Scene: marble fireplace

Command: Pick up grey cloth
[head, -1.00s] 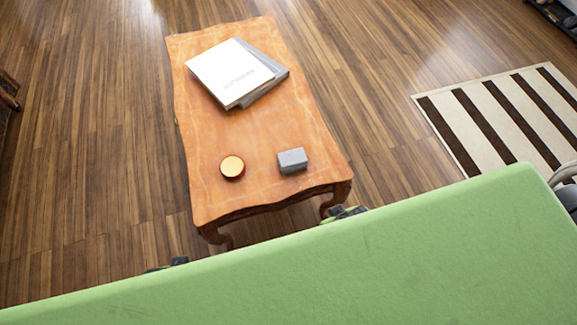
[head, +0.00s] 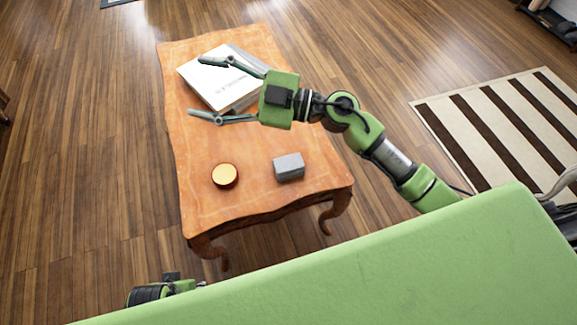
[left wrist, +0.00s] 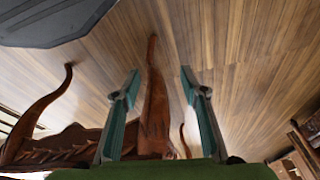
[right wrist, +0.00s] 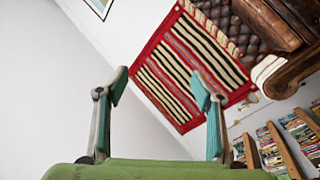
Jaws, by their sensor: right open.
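The grey cloth (head: 288,167) looks like a small folded grey block. It lies on the near right part of the orange wooden table (head: 262,130). My right gripper (head: 198,87) is open and empty, spread above the far left part of the table, beyond and left of the cloth. Its two fingers stand apart in the right wrist view (right wrist: 160,76). My left gripper (left wrist: 160,80) is open and empty in the left wrist view, low among the table legs. In the head view, only part of my left arm shows. Neither wrist view shows the cloth.
A round gold-topped object (head: 225,175) stands left of the cloth. White and grey books (head: 215,85) lie at the table's far end, partly behind my right gripper. A striped rug (head: 500,125) lies on the floor at right. The near table middle is clear.

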